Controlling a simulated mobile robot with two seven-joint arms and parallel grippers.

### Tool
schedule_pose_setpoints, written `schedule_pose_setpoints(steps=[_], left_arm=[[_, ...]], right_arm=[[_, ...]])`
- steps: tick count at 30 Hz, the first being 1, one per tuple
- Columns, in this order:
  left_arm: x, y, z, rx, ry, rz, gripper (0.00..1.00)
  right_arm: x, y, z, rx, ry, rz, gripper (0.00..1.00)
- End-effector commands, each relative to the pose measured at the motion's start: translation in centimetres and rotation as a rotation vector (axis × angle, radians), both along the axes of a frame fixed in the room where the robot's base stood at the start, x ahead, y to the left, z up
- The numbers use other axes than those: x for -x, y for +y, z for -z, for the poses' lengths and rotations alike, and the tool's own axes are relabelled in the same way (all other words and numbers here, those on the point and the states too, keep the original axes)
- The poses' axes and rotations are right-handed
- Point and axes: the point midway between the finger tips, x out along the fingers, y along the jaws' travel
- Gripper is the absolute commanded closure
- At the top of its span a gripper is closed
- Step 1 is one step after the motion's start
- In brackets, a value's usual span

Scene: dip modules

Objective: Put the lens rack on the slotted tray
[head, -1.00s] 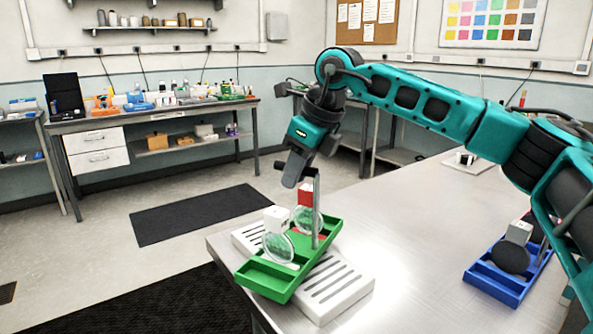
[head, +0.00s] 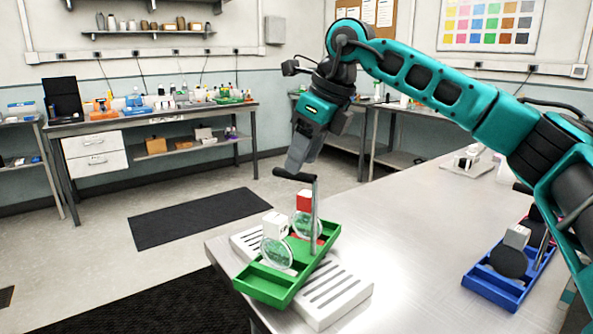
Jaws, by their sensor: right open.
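The green lens rack (head: 265,290) lies crosswise over the white slotted tray (head: 345,293), its near left end reaching past the tray's edge. It holds two clear round lenses with block tops, one white (head: 275,226) and one red (head: 304,201). A grey post with a dark crossbar handle (head: 296,176) stands up from the rack. My right gripper (head: 296,168) is open just above the handle, pointing down; whether it still touches the bar is hard to tell. My left gripper is not in view.
A blue rack (head: 492,286) with a dark disc and its own handle stands at the right of the metal table (head: 400,235), partly behind my right arm. The middle of the table is clear. A bench with several items stands at the back left.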

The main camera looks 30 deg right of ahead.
Motion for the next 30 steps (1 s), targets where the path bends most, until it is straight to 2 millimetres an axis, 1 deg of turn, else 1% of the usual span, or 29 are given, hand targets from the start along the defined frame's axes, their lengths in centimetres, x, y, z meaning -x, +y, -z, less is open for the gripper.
schedule_pose_setpoints(steps=[1,3,6,10,15,30], left_arm=[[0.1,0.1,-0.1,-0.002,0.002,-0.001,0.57],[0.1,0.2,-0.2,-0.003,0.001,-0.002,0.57],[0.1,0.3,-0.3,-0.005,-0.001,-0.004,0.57],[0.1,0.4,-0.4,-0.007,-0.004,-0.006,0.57],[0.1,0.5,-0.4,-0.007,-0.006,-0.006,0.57],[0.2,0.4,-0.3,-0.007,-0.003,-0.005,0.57]], right_arm=[[0.4,-0.3,-1.3,-0.002,-0.003,0.000,0.51],[0.8,-0.6,-2.7,-0.002,-0.002,0.001,0.51],[1.5,-1.0,-4.3,-0.002,-0.003,0.000,0.51],[2.0,-1.3,-5.8,-0.001,-0.001,0.000,0.51],[2.3,-1.5,-6.5,0.000,0.001,0.000,0.51],[2.3,-1.5,-6.5,0.000,0.001,0.000,0.51]])
